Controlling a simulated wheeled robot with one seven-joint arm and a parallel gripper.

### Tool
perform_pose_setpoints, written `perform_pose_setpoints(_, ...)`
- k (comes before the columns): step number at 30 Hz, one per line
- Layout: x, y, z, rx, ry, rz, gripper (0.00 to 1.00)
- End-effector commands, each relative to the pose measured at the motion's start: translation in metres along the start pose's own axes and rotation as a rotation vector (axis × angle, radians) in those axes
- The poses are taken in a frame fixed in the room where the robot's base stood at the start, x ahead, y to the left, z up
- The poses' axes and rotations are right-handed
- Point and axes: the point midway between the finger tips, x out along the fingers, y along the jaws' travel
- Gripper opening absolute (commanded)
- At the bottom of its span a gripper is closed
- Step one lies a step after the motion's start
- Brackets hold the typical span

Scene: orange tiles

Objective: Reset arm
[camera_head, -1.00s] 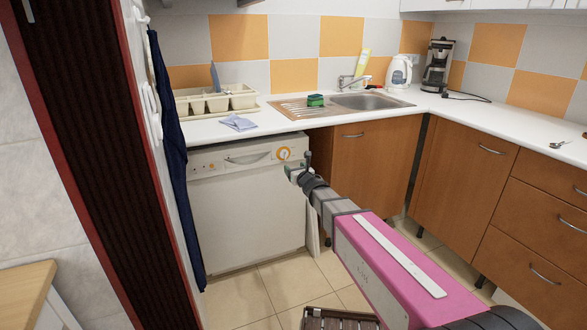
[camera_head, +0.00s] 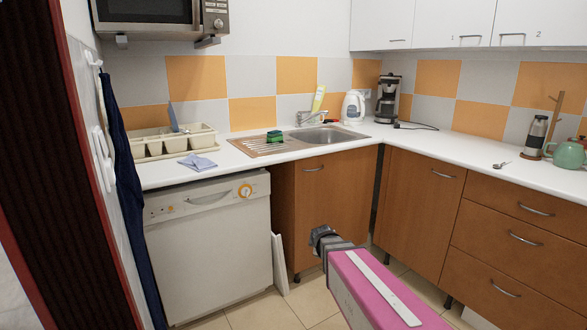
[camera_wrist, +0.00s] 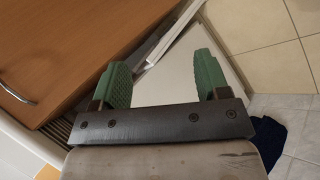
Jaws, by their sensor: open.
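My gripper (camera_wrist: 161,80) is open, with two green fingers spread apart and nothing between them in the wrist view. My pink and grey arm reaches up from the bottom of the head view; the fingers cannot be made out there. The arm's end shows in front of the wooden cabinet (camera_head: 330,190) below the sink, right of the white dishwasher (camera_head: 208,245). In the wrist view, an orange-brown cabinet door (camera_wrist: 75,40) is at the left and beige floor tiles are at the right.
The white counter (camera_head: 350,155) carries a dish rack (camera_head: 163,145), a blue cloth (camera_head: 197,162), a green sponge (camera_head: 274,136), a kettle (camera_head: 353,107) and a coffee maker (camera_head: 387,98). A white panel (camera_head: 280,263) leans by the dishwasher. Tiled floor (camera_head: 262,312) is open in front.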

Motion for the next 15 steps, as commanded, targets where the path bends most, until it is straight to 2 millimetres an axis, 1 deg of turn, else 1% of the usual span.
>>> perform_pose_setpoints(1, -0.008, -0.017, 0.019, 0.137, -0.034, -0.066, 0.69)
perform_pose_setpoints(3, -0.017, -0.039, 0.040, 0.336, -0.088, -0.157, 0.69)
perform_pose_setpoints(5, -0.025, -0.058, 0.056, 0.504, -0.142, -0.230, 0.69)
perform_pose_setpoints(6, -0.032, -0.070, 0.066, 0.615, -0.183, -0.277, 0.69)
perform_pose_setpoints(9, -0.050, -0.099, 0.086, 0.869, -0.291, -0.381, 0.69)
perform_pose_setpoints(12, -0.067, -0.122, 0.100, 1.071, -0.397, -0.461, 0.69)
perform_pose_setpoints(15, -0.080, -0.137, 0.108, 1.209, -0.479, -0.512, 0.69)
